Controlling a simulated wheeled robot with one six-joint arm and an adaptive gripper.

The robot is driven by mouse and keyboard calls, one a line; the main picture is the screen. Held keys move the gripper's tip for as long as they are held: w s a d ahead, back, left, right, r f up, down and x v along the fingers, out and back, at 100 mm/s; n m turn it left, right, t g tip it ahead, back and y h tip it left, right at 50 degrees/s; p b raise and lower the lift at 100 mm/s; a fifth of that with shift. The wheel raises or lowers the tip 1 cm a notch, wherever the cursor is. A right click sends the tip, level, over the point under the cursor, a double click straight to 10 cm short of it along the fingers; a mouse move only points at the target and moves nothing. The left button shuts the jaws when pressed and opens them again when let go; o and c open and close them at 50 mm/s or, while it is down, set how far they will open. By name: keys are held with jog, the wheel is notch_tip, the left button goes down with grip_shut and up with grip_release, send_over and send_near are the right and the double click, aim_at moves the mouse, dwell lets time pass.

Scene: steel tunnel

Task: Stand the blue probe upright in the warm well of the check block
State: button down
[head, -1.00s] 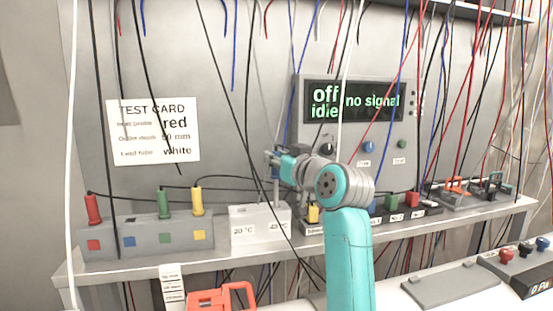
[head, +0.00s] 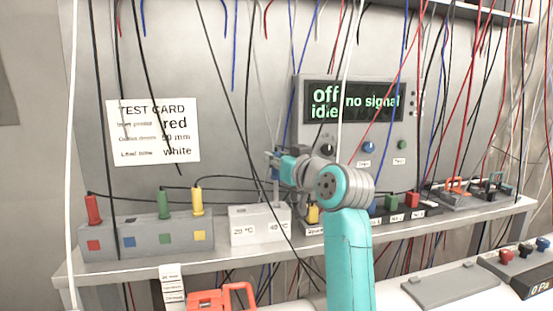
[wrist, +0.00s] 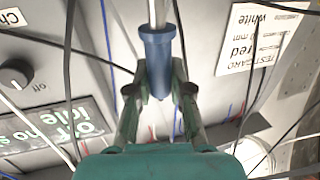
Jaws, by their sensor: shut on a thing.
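My gripper (head: 275,162) is shut on the blue probe; the wrist view shows both fingers (wrist: 159,90) around its blue handle (wrist: 158,48). The probe's thin metal shaft (wrist: 158,12) points away from my gripper. In the head view the shaft (head: 276,192) hangs roughly upright above the right part of the white check block (head: 257,240). The block has a 20 °C label on its left and a 40 °C label on its right, the warm side. I cannot tell whether the tip is inside the warm well.
A grey rack (head: 150,240) left of the block holds a red probe (head: 93,209), a green probe (head: 164,204) and a yellow probe (head: 197,202); its blue-marked place is empty. Cables hang in front of the shelf. A meter panel (head: 357,125) stands behind my arm.

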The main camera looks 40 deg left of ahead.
aim_at(277, 176)
jog(key=shift+f, duration=2)
jog(key=c, duration=1)
grip_release()
jog(key=shift+f, duration=0.15)
jog(key=shift+r+v, duration=0.2)
jog(key=shift+v, duration=1.85)
jog(key=shift+r+v, duration=0.2)
jog(key=shift+v, duration=1.85)
